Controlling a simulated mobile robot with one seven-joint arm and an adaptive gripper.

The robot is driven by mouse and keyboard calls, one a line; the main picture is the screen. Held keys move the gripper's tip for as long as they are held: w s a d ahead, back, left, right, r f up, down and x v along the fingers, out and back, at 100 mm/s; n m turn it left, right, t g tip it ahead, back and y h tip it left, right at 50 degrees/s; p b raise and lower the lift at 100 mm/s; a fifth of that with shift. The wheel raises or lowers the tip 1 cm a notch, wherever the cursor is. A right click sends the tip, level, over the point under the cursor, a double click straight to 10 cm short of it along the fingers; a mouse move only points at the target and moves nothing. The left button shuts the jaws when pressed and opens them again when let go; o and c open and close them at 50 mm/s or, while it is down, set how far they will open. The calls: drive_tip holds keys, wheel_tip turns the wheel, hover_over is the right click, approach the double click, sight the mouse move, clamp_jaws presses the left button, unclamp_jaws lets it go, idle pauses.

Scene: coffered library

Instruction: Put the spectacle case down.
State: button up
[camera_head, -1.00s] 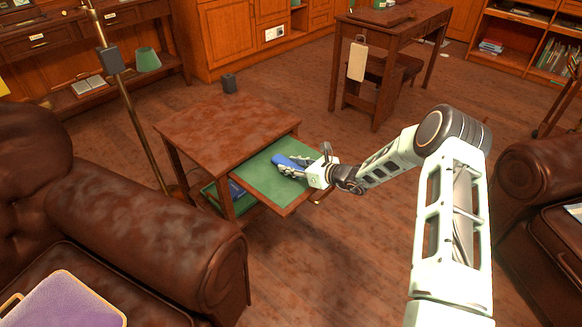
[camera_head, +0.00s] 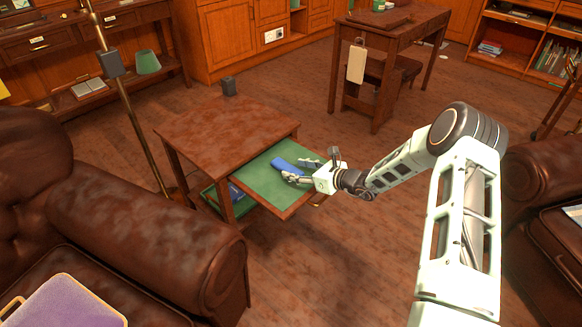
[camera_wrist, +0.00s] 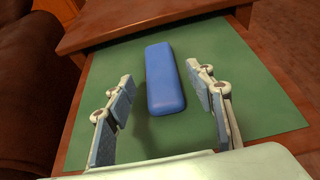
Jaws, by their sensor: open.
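The spectacle case is a blue, rounded, oblong box (camera_wrist: 164,80). It lies on the green surface of the pulled-out slide (camera_head: 262,184) of the small wooden side table, and it also shows in the head view (camera_head: 287,164). My gripper (camera_wrist: 166,103) is open, with one finger to each side of the case's near part in the wrist view. Gaps show between the case and both fingers. In the head view my gripper (camera_head: 303,171) is at the right side of the slide, low over the green surface.
The side table's brown top (camera_head: 222,130) rises behind the slide. A brown leather armchair (camera_head: 150,250) stands at the near left, and a brass lamp pole (camera_head: 132,115) beyond it. A lower green shelf (camera_head: 213,197) holds something blue. Open floor lies right of the table.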

drive_tip(key=p+v, duration=0.1)
drive_tip(key=v, duration=0.7)
drive_tip(key=shift+s+d+r, duration=0.2)
drive_tip(key=shift+d+r, duration=0.05)
drive_tip(key=shift+r, duration=0.05)
